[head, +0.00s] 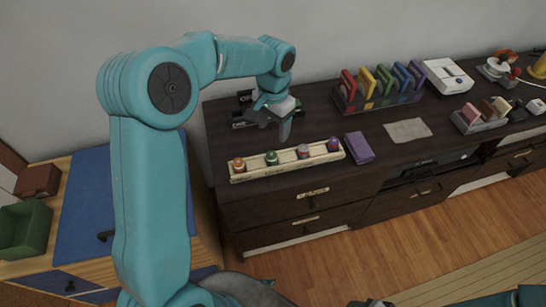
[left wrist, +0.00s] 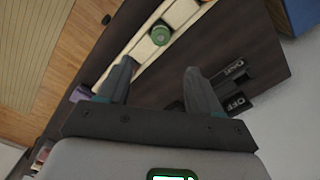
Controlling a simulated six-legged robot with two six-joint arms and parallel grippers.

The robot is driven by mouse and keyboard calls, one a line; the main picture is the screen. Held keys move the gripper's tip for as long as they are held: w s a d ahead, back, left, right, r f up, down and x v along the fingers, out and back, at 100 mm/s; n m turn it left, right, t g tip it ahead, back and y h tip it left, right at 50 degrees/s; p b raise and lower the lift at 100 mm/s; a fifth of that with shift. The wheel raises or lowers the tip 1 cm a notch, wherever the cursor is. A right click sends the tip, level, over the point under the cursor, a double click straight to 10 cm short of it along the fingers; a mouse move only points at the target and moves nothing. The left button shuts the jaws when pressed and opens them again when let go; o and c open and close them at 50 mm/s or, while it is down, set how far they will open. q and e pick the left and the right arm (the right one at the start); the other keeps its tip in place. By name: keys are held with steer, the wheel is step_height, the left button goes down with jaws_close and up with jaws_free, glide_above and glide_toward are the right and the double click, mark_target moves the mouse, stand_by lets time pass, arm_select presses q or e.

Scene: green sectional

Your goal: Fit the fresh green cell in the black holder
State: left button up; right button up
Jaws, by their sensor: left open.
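The green cell (head: 271,158) stands upright in a long cream rack (head: 254,173) between an orange-topped cell and a reddish one. Its round green top also shows in the left wrist view (left wrist: 161,34), beyond the fingers. The black holder (head: 245,97) lies at the back left of the dark cabinet top, partly hidden by my left gripper (head: 272,128). In the left wrist view the black holder (left wrist: 235,85), with white lettering, is right of the fingers. My left gripper is open and empty above the cabinet top, behind the rack. Only a dark end of my right gripper (head: 370,303) shows at the bottom edge.
A purple block (head: 359,147) lies right of the rack. A beige cloth (head: 407,130) and a rack of colored pieces (head: 378,100) are farther right. A blue mat (head: 85,205) and green bin (head: 25,230) are on a wooden table at left.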

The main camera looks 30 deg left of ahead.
mark_target(272, 154)
arm_select(q)
steer(key=f, duration=1.1)
steer(key=shift+s+a+f+p, duration=0.1)
steer(key=shift+s+f+p, duration=0.1)
steer(key=shift+s+p, duration=0.15)
jaws_close()
